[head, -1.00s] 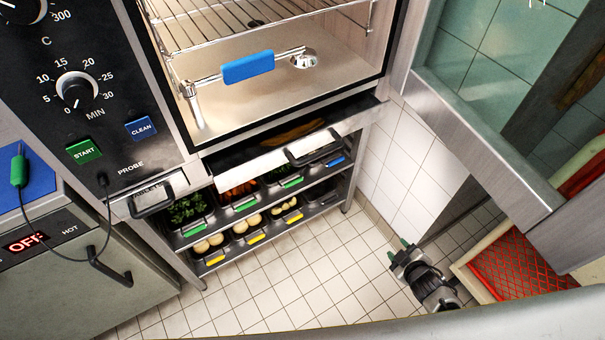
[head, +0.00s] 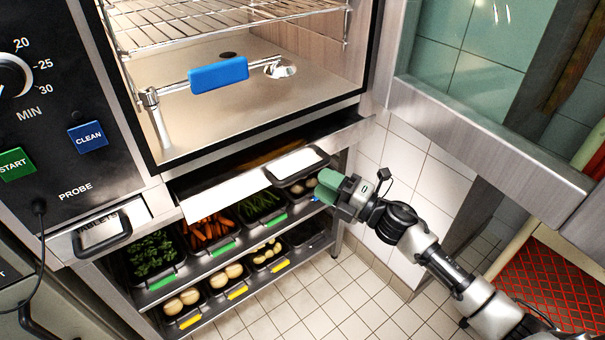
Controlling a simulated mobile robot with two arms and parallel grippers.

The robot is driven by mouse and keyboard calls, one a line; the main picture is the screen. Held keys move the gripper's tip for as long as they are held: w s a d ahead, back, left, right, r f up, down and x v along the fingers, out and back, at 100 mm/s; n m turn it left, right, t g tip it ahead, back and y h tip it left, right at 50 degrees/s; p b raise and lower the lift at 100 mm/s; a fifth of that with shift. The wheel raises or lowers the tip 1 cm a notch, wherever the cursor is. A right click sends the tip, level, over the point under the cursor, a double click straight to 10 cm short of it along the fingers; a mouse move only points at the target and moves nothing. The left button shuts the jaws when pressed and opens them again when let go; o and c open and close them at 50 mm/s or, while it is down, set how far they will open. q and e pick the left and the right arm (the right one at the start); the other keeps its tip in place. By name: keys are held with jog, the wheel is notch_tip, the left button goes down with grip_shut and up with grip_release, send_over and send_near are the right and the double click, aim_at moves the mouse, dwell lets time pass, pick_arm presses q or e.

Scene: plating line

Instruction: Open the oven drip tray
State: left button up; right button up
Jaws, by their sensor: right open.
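The oven drip tray (head: 225,196) is a shallow drawer under the oven chamber. It stands partly out, and its dark inside shows behind the pale metal front. Its black bar handle (head: 279,184) is on the right part of that front. My right gripper (head: 328,187) has green finger pads and is open at the right end of the handle. It overlaps the handle's end in the picture; I cannot tell whether it touches. My left gripper is out of view.
The oven door (head: 490,140) hangs open at the right, above my right arm. Below the tray, a shelf rack (head: 155,297) holds several vegetable pans. A second handle (head: 103,238) is at the left. A crate with red mesh (head: 550,280) stands at lower right. The tiled floor (head: 340,300) is clear.

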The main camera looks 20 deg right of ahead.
aim_at(304, 170)
jog(key=x, duration=0.5)
jog(key=shift+w+a+r, duration=0.1)
jog(key=shift+w+a, duration=0.15)
jog(key=shift+w, duration=0.05)
grip_shut()
